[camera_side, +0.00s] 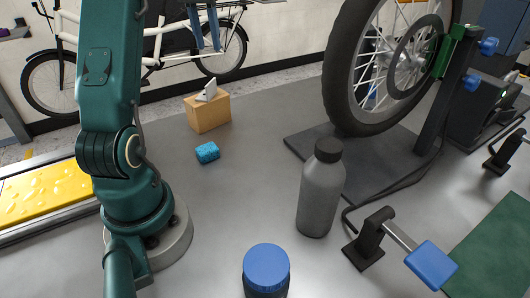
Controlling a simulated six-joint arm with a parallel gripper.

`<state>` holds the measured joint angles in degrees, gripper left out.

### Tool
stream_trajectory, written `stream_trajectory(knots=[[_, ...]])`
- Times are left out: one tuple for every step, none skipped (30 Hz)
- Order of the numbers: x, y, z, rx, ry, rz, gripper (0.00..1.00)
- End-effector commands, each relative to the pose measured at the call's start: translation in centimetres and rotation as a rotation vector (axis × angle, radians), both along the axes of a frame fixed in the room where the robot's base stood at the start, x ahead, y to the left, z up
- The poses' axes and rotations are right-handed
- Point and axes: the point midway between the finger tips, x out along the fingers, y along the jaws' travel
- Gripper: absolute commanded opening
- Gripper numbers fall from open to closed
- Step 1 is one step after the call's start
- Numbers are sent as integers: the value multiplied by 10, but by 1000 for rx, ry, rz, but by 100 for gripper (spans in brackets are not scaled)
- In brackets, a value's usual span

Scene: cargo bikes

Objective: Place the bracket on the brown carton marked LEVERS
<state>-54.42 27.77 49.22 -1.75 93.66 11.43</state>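A small brown carton (208,113) stands on the grey bench, in the back left part of the side view. Any lettering on it is too small to read. A small whitish angled piece, which looks like the bracket (207,91), rests on top of the carton, with one part standing up at a slant. My gripper is not in view. My teal arm rises at the left and leaves the picture at the top. Nothing of mine visibly touches the carton or the bracket.
A blue sponge (207,152) lies in front of the carton. A grey bottle (322,190) and a blue-capped container (266,270) stand nearer. A wheel (343,100) in a stand fills the right back; a blue-handled clamp (432,264) is front right.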

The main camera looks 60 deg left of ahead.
Motion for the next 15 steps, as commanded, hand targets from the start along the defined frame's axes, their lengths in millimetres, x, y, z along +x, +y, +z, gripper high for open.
stream_trajectory(knots=[[6, -16, 5, 11, -9, -36, 37], [10, -26, 7, 19, -15, -58, 37], [14, -42, 10, 28, -24, -90, 37], [17, -55, 12, 35, -32, -115, 37], [19, -68, 14, 44, -41, -142, 37], [20, -85, 15, 56, -54, -178, 37], [21, -98, 16, 62, -63, -205, 37], [21, -111, 16, 70, -74, -230, 37], [19, -127, 16, 79, -87, -266, 37], [17, -139, 15, 85, -97, -292, 37], [15, -151, 13, 90, -109, -318, 37], [11, -167, 11, 96, -123, -353, 37], [7, -179, 9, 102, -135, -380, 37], [3, -190, 6, 106, -147, -407, 37], [-4, -204, 2, 110, -163, -441, 37]])
